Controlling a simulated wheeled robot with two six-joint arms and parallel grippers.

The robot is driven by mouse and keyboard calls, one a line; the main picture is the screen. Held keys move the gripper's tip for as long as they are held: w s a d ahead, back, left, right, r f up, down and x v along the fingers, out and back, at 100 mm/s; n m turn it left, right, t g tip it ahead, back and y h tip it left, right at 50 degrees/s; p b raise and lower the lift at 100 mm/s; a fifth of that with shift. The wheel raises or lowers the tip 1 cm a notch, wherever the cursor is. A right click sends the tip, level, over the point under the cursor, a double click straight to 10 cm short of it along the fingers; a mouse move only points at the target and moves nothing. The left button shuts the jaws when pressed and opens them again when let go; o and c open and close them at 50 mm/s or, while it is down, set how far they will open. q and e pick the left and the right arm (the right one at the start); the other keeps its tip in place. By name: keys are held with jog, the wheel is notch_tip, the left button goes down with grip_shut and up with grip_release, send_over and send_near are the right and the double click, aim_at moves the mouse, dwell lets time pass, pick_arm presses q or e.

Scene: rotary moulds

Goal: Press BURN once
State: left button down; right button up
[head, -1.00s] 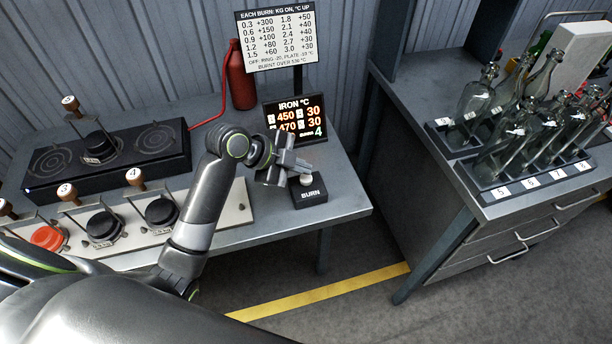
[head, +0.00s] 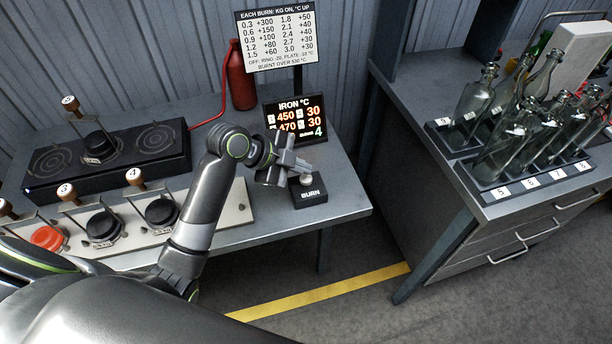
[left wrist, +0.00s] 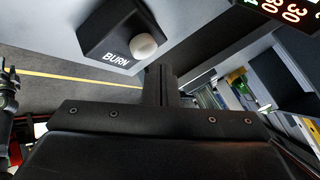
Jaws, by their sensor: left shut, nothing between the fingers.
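The BURN button box (head: 311,196) is a small black block at the front right of the left table, with a pale round button (head: 306,179) on top. My left gripper (head: 305,170) is shut and empty, its fingertips just above or at the button in the head view. In the left wrist view the BURN box (left wrist: 108,32) and its white button (left wrist: 143,46) show beyond the shut fingers (left wrist: 160,78), with a gap in the picture. Whether the fingertips touch the button cannot be told.
The IRON display (head: 296,118) stands behind the gripper, reading 450, 470, 30, 30 and 4. A red cylinder (head: 241,82) stands behind. Bottles fill racks (head: 500,193) on the right bench.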

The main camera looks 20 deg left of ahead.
aim_at(301, 179)
pick_arm(q)
jog(key=shift+f, duration=0.4)
jog(key=shift+f+b, duration=0.5)
jog(key=shift+b, duration=0.05)
dwell(0.6)
jog(key=shift+r, duration=0.1)
jog(key=shift+r+p, duration=0.8)
notch_tip(301, 179, up, 5)
jog(key=p, duration=0.4)
dwell(0.5)
